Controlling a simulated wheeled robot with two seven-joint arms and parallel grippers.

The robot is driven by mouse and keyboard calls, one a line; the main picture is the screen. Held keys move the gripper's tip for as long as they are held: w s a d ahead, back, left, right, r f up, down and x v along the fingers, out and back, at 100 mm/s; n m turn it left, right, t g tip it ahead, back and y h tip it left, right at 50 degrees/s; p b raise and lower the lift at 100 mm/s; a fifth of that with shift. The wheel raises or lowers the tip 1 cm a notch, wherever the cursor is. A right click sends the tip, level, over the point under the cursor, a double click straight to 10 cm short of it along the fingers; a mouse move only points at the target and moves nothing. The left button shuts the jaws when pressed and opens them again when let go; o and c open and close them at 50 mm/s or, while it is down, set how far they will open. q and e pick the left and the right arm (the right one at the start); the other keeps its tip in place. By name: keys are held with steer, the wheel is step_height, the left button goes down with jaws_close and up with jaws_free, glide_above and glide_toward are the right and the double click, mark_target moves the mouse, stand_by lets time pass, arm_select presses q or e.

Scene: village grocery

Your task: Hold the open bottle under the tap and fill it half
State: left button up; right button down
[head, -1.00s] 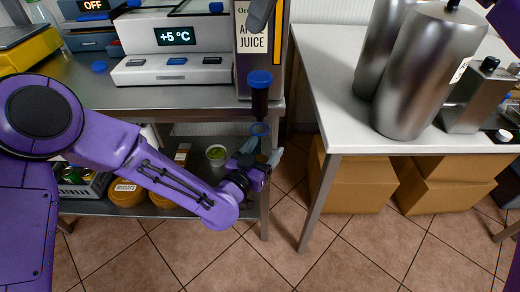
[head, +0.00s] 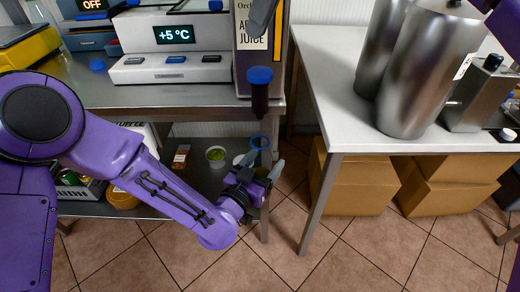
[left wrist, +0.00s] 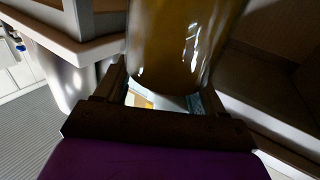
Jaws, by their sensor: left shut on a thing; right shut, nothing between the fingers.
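The bottle shows in the head view as an open blue neck ring (head: 260,143), and in the left wrist view as an olive-brown see-through body (left wrist: 178,45). My left gripper (head: 262,167) is shut on it; the two fingers show on either side of the body in the left wrist view. The dark tap with a blue top (head: 260,90) hangs from the apple juice dispenser (head: 242,65). The neck ring is below the tap's lower end, with a gap. The liquid level cannot be made out. My right gripper (head: 260,18) is shut and empty, a grey tip above the tap before the dispenser.
A steel counter (head: 190,97) bears a white device reading +5 °C (head: 170,70). Its lower shelf holds a green-filled cup (head: 216,154) and jars. A white table (head: 330,70) at right bears steel canisters (head: 425,80); cardboard boxes (head: 445,185) stand beneath. Floor in front is clear.

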arm_select(q)
steer(key=s+b, duration=0.1)
steer(key=s, duration=0.6)
stand_by(0.3)
steer(key=shift+w, duration=0.1)
stand_by(0.3)
